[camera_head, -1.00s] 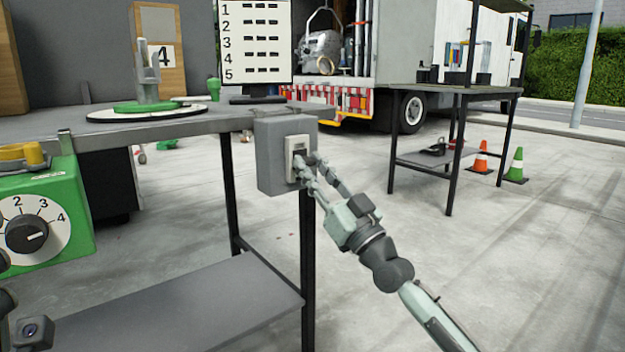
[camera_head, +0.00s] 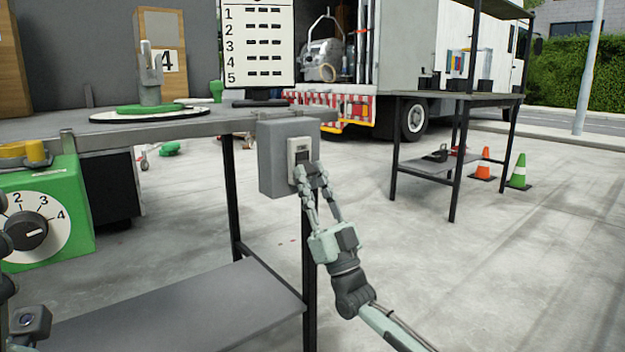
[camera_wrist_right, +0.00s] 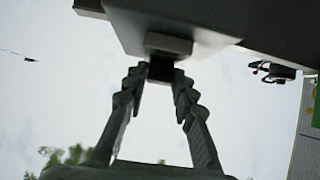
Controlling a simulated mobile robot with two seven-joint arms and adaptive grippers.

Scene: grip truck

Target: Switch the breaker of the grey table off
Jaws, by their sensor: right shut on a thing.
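The breaker is a grey box (camera_head: 283,160) on the right end of the grey table (camera_head: 190,128). A pale switch plate (camera_head: 299,147) with a dark slot is on its front. My right gripper (camera_head: 310,172) is at the lower part of this plate, its fingers closed around the switch. In the right wrist view the fingertips (camera_wrist_right: 159,78) grip either side of the dark switch lever (camera_wrist_right: 160,69), under the box (camera_wrist_right: 225,22). The fingers partly hide the lever in the head view. My left gripper's fingers do not show.
A green box with a numbered dial (camera_head: 40,215) is at the left. The table's lower shelf (camera_head: 180,305) and black leg (camera_head: 309,260) are below the breaker. A second table (camera_head: 450,96), cones (camera_head: 519,172) and a truck (camera_head: 420,45) stand behind. Floor at right is clear.

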